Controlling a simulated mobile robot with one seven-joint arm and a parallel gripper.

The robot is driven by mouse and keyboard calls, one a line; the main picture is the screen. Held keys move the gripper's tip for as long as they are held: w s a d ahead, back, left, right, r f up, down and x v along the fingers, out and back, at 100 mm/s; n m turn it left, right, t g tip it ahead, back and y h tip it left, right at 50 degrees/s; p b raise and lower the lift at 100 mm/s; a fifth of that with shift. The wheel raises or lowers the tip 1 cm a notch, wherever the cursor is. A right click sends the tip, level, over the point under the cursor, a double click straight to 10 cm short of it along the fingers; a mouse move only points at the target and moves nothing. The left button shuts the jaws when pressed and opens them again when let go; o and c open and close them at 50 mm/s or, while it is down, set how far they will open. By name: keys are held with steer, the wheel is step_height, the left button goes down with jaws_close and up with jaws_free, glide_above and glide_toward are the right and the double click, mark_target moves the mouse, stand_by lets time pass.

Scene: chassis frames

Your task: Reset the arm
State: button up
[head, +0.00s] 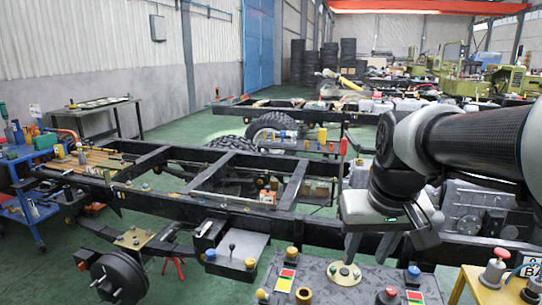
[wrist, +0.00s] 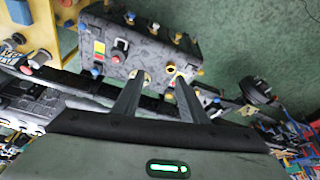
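My gripper (head: 367,260) hangs from my arm at the right of the head view, fingers pointing down above a grey-black control box (head: 330,285). In the wrist view my gripper (wrist: 160,77) shows two dark fingers spread apart with nothing between them. The control box (wrist: 150,45) lies beyond the fingertips there, with colored knobs and red and yellow labels. The fingers overlap a round brass-colored fitting on the box in the head view; I cannot tell whether they touch it.
A black chassis frame (head: 180,207) stretches across the middle. A blue tool cart (head: 25,190) stands at the left and a yellow box (head: 490,285) at the lower right. A black drum (head: 118,280) is at lower left. Green floor (head: 50,268) is open at the left.

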steer(key=s+a+t+p, duration=0.1)
steer(key=s+a+t, duration=0.15)
steer(key=s, duration=0.85)
step_height(320, 180, up, 18)
steer(key=p, duration=1.8)
steer(key=shift+a+f+g, duration=0.15)
steer(key=shift+a+g, duration=0.2)
steer(key=shift+g, duration=0.1)
